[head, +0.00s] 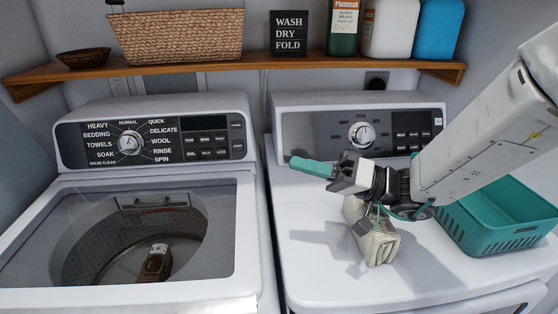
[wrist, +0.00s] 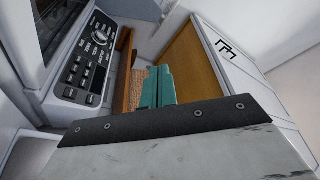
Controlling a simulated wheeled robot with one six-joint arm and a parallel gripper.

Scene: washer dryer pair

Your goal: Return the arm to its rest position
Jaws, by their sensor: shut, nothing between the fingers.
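My white arm reaches in from the right edge. A beige folded cloth bundle (head: 375,240) stands on the dryer top below my wrist; my wrist hides part of it. I cannot tell if they touch.
A teal basket (head: 490,225) sits on the dryer's right side, partly behind my arm. The washer (head: 130,235) on the left shows a brown object (head: 156,264) in its drum. A wooden shelf (head: 290,66) above holds a woven basket (head: 178,36), a sign (head: 289,33) and bottles (head: 390,28).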

